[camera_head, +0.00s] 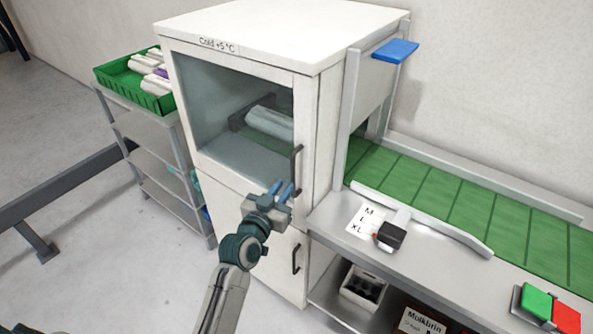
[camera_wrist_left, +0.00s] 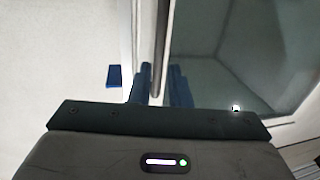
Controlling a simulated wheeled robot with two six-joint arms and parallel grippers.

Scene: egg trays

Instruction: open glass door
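The glass door (camera_head: 232,95) is the upper door of a white cabinet (camera_head: 262,35) labelled "Cold +5 °C". It looks shut. Its dark vertical handle (camera_head: 297,168) is on the right side of the frame. My left gripper (camera_head: 281,190) is at the lower part of this handle, its blue fingers pointing up toward the door. In the left wrist view the two fingers (camera_wrist_left: 160,88) stand apart, with the handle bar (camera_wrist_left: 158,60) showing in line with the gap between them. I cannot tell whether they touch it. My right gripper is not in view.
A lower white door with its own dark handle (camera_head: 296,258) is below. A shelf rack with a green crate (camera_head: 122,82) stands at left. The floor before the cabinet is clear.

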